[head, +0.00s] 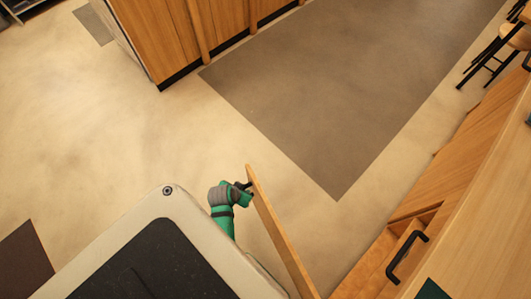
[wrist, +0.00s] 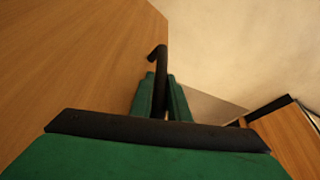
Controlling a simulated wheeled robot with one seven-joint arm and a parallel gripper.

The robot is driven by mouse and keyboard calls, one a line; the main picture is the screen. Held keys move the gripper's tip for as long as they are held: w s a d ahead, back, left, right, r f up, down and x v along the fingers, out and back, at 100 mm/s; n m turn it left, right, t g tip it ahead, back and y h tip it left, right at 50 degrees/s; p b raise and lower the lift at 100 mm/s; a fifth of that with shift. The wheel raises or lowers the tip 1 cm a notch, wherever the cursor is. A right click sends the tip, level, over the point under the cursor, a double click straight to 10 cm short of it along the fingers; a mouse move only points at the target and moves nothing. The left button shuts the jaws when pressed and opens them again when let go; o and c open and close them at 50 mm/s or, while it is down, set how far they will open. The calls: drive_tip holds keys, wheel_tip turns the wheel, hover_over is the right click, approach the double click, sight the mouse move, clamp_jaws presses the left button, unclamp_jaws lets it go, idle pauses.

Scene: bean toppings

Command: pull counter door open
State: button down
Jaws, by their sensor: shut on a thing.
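The counter door (head: 278,232) is a wooden panel seen nearly edge-on in the head view. It stands swung well out from the counter (head: 480,190). My gripper (head: 243,187) is at the door's far free end, on its left side. In the wrist view, the door's wood face (wrist: 75,70) fills the left. The black door handle (wrist: 160,70) runs between the green fingers of my gripper (wrist: 161,98), which are shut on it. The handle's lower part is hidden by the fingers.
Another black handle (head: 407,256) is on the counter at right, by an open compartment (head: 395,240). A wooden cabinet (head: 180,40) stands at the top. A grey mat (head: 330,90) lies on open floor (head: 100,130). Stools (head: 505,45) are at far right.

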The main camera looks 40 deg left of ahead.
drive_tip(key=s+a+n, duration=0.1)
drive_tip(key=s, duration=0.5)
drive_tip(key=shift+s+a+y, duration=0.15)
drive_tip(key=shift+s+y, duration=0.15)
drive_tip(key=c, duration=1.7)
unclamp_jaws()
drive_tip(key=v, duration=1)
drive_tip(key=shift+s+r, duration=0.1)
drive_tip(key=shift+r, duration=0.3)
